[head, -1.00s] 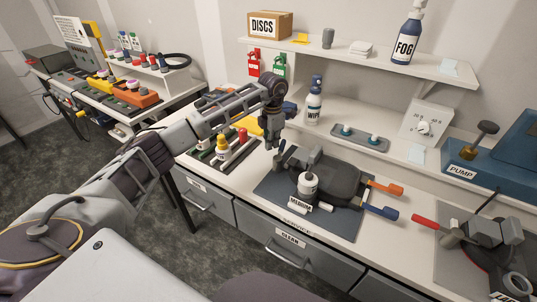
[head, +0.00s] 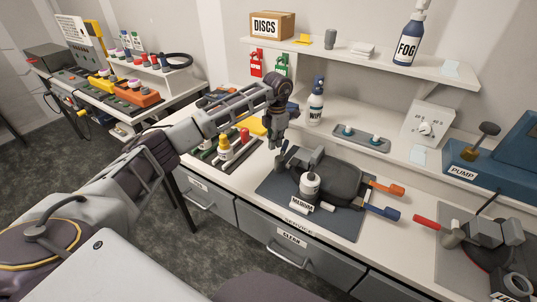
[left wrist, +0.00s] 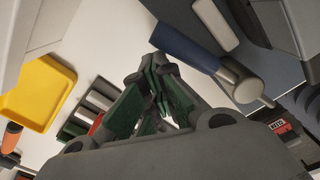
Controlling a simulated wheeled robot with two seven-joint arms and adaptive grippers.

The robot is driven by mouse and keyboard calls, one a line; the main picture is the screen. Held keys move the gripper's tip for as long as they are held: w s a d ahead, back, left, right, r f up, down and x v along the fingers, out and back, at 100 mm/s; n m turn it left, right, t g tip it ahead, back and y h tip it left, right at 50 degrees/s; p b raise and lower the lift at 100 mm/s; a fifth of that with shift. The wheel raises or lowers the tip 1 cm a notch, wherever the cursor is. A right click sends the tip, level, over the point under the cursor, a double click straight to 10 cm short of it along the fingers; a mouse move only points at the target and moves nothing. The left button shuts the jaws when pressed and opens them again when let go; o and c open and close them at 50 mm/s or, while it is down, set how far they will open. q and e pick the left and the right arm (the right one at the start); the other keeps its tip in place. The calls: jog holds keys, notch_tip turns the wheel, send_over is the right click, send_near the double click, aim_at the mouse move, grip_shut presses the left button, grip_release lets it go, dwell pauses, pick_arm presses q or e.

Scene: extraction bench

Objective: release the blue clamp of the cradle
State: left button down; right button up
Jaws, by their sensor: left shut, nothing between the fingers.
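My left gripper (head: 273,143) is shut and empty, pointing down above the mat's left back corner. In the left wrist view the shut fingertips (left wrist: 158,62) are beside a dark blue handle (left wrist: 185,45); contact cannot be told. My right gripper is out of view.
A second device with a red handle (head: 430,225) stands to the right. A shelf (head: 350,62) overhangs the back.

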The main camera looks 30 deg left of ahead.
aim_at(284, 142)
pick_arm(q)
jog(key=shift+w+d+r, duration=0.15)
jog(key=shift+d, duration=0.35)
jog(key=shift+w+d+r, duration=0.1)
jog(key=shift+d, duration=0.35)
jog(key=shift+r, duration=0.15)
jog(key=shift+w+r+p, duration=0.3)
jog(key=shift+r+p, duration=0.5)
jog(key=shift+r, duration=0.05)
jog(key=shift+d+r, duration=0.4)
jog(key=shift+d, duration=0.15)
jog(key=shift+s+d+r+p, duration=0.1)
jog(key=shift+d+r+p, duration=0.05)
jog(key=shift+r+p, duration=0.15)
jog(key=shift+s+r, duration=0.1)
jog(key=shift+r, duration=0.05)
jog(key=shift+a+r+p, duration=0.1)
jog(key=shift+a+p, duration=0.2)
jog(key=shift+a, duration=0.05)
jog(key=shift+s+a+r+p, duration=0.2)
jog(key=shift+r+p, duration=0.4)
jog(key=shift+r, duration=0.3)
jog(key=shift+s+a+r+p, duration=0.1)
jog(key=shift+s+r+p, duration=0.1)
jog(key=shift+r+p, duration=0.55)
